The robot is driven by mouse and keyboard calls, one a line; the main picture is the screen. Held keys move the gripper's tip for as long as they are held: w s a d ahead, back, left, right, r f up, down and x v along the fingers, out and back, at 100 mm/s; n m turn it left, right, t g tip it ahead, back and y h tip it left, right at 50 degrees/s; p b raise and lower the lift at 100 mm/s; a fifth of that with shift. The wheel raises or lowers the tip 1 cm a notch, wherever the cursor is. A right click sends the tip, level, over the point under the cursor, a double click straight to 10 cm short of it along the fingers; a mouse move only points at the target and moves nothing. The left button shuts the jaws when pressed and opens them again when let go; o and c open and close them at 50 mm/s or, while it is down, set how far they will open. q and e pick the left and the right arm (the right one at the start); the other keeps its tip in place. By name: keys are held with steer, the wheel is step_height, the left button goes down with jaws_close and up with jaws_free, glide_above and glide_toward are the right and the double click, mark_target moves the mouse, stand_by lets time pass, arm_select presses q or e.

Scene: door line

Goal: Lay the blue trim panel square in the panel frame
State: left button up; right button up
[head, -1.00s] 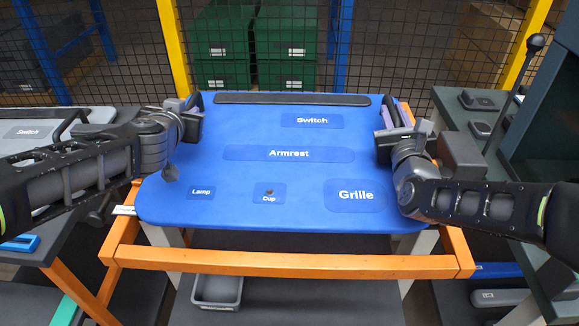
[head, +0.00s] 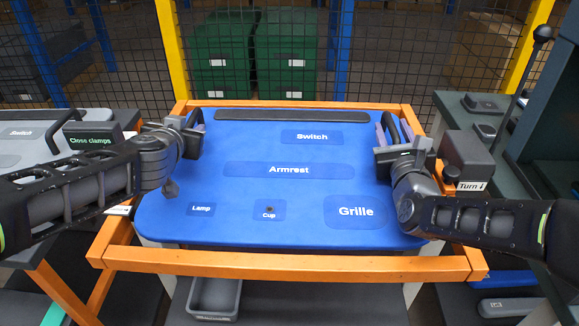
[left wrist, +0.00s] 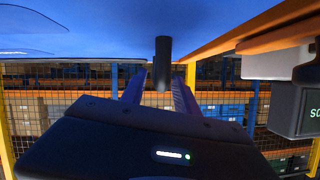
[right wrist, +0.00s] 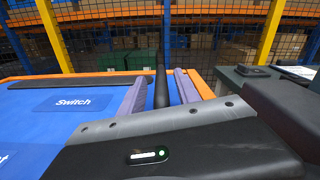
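The blue trim panel (head: 240,200) lies nearly level within the orange panel frame (head: 300,266) in the head view. The frame's back rail shows behind it and the front rail in front. In the picture the panel sits closer to the left rail than to the right. Whether it is fully down is hard to tell. My left gripper (left wrist: 160,88) is open, with its fingers either side of a black handle (left wrist: 163,60) at the panel's left. My right gripper (right wrist: 160,85) is open around the right-hand handle (right wrist: 160,92). Narrow gaps show beside the handles.
A "Close clamps" sign (head: 90,141) stands at left and a "Turn" sign (head: 471,186) at right. Dark benches flank the frame. A grey bin (head: 214,297) is below it. Green boxes (head: 285,55) stand behind a mesh fence with yellow posts.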

arm_select(q)
steer(key=shift+s, duration=0.1)
steer(key=v, duration=1.1)
steer(key=shift+s+r, duration=0.2)
steer(key=shift+s, duration=0.15)
arm_select(e)
steer(key=shift+s+a, duration=0.1)
steer(key=shift+s, duration=3.65)
arm_select(q)
steer(key=shift+s, duration=0.15)
arm_select(e)
steer(key=shift+s, duration=0.15)
